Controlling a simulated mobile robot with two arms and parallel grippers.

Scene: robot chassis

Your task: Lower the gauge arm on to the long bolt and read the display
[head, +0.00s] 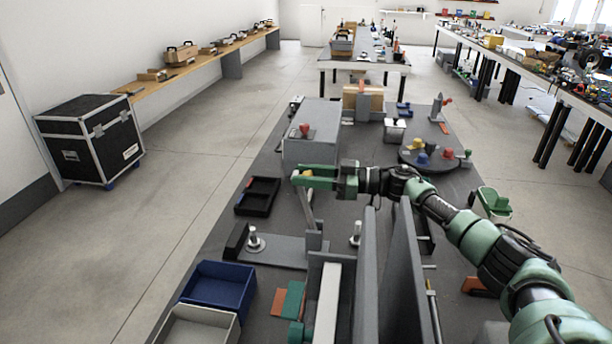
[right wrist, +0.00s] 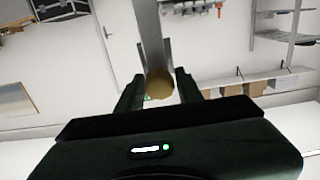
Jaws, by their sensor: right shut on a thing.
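My right gripper (head: 300,179) is shut on the brass knob (right wrist: 160,84) of the gauge arm. The gauge arm (head: 309,212) is a grey bar, tilted up from a small grey block; in the right wrist view it runs up from the knob. One upright metal bolt (head: 255,242) stands on a grey plate (head: 280,252) left of the arm. A second bolt (head: 355,236) stands to the right, partly hidden. I cannot tell which is the long one. The arm is raised, apart from both bolts. No gauge display can be made out. My left gripper is not identifiable.
Tall grey panels (head: 405,275) stand in front at the right. A black tray (head: 258,196), a blue bin (head: 220,287) and a pale bin (head: 198,325) line the left edge. A grey box (head: 308,150) with a red knob and a round turntable (head: 437,158) stand behind.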

